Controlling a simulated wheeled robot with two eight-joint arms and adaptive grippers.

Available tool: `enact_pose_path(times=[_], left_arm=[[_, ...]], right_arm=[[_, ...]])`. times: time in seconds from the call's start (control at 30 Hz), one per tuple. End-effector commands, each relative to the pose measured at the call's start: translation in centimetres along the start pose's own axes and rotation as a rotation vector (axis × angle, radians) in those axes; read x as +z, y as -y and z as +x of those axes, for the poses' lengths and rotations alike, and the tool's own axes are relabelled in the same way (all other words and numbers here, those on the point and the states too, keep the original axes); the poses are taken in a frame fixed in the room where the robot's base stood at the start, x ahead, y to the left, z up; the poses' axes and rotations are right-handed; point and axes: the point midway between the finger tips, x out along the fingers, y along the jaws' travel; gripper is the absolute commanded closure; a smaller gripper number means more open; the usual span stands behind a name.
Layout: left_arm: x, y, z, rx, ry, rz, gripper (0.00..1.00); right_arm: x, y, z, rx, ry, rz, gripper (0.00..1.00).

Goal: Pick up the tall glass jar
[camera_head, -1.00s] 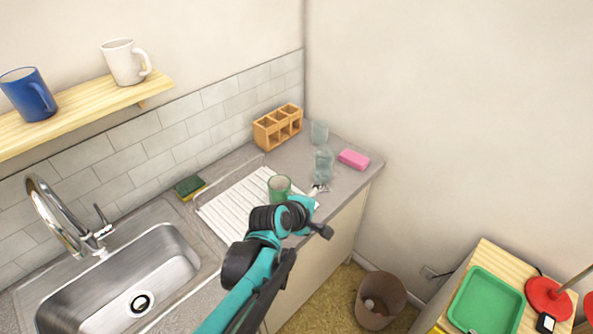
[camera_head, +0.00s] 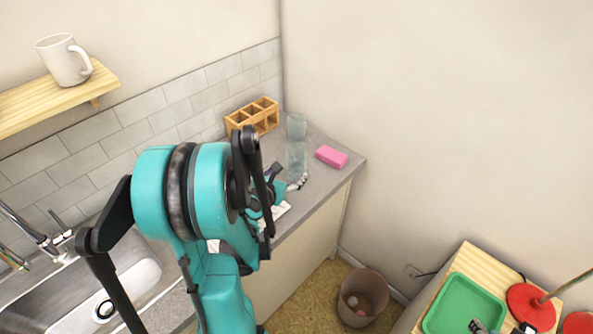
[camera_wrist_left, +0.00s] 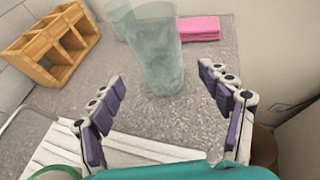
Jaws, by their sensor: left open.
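The tall glass jar (camera_head: 296,160), clear and pale greenish, stands upright on the grey counter near the corner. In the left wrist view the jar (camera_wrist_left: 156,55) stands ahead, beyond and between the spread fingertips. My left gripper (camera_head: 299,182) is open and empty, just in front of the jar on the near side. Its two fingers also show in the left wrist view (camera_wrist_left: 162,84). A small grey tip at the bottom right of the head view, over the green tray, looks like my right gripper (camera_head: 477,326); its jaws are too small to read.
A second glass (camera_head: 296,126) stands close behind the jar. A pink sponge (camera_head: 331,156) lies to its right, a wooden divided box (camera_head: 252,116) to its left. A white drying rack (camera_wrist_left: 120,150) and a green glass rim (camera_wrist_left: 55,170) are near the gripper. The wall is close behind.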

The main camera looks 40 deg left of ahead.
Motion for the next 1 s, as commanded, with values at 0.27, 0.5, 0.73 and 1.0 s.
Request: enact_pose_path(times=[0.27,0.5,0.73,1.0], left_arm=[[0.1,0.1,2.0,-0.003,0.000,0.002,0.22],[0.0,0.1,6.0,-0.003,-0.001,0.003,0.22],[0.3,0.1,6.9,-0.001,0.000,0.002,0.22],[0.3,0.1,6.8,-0.001,-0.001,0.002,0.75]], right_arm=[[0.2,0.0,0.4,0.000,0.000,0.000,0.60],[1.0,0.0,1.4,0.000,0.000,0.000,0.60],[1.0,0.0,1.5,0.000,0.000,0.000,0.60],[1.0,0.0,1.5,0.000,0.000,0.000,0.60]])
